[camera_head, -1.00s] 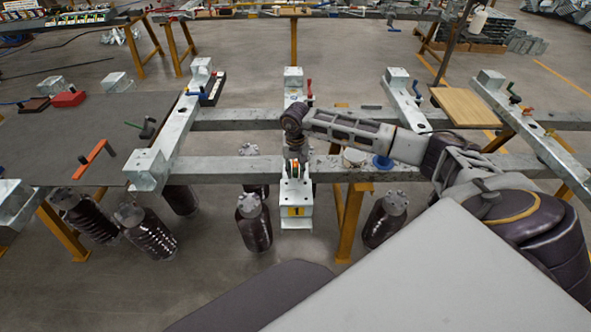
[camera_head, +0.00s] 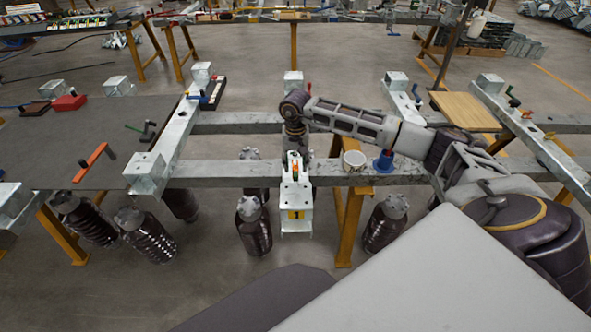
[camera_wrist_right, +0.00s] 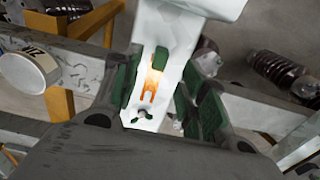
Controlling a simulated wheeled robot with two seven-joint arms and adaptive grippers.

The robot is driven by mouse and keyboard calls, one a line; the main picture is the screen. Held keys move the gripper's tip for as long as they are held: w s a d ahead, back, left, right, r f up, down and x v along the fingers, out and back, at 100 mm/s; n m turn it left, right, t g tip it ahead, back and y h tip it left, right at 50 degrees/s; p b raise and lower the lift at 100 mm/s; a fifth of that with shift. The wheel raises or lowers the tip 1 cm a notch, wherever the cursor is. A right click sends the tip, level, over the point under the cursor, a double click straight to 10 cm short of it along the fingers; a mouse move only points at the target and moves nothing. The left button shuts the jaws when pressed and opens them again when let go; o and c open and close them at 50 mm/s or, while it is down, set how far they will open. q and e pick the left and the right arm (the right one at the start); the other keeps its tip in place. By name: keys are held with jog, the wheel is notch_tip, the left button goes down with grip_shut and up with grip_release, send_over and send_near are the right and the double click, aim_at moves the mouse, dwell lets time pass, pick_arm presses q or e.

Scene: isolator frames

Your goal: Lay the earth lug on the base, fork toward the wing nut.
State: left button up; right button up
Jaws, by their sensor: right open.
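The earth lug (camera_wrist_right: 149,88) is a copper-orange fork with a dark green sleeve (camera_wrist_right: 160,58). In the right wrist view it appears to lie on the pale metal base (camera_wrist_right: 185,35), its fork pointing to the small wing nut (camera_wrist_right: 141,115), with a short gap between them. The base also shows in the head view (camera_head: 295,196), with a yellow label marked 1. My right gripper (camera_wrist_right: 160,80) is open, its green-padded fingers apart on either side of the lug, not touching it. In the head view the right gripper (camera_head: 294,143) is above the base. My left gripper is out of view.
A white cup (camera_head: 354,161) and a blue funnel-like part (camera_head: 384,161) stand on the rail right of the base. Dark ribbed insulators (camera_head: 254,225) are below the rail. A grey mat (camera_head: 60,150) with a red-handled clamp lies left.

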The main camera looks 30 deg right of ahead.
notch_tip(320, 180, up, 7)
jog(key=shift+f, duration=0.2)
dwell(0.3)
dwell(0.5)
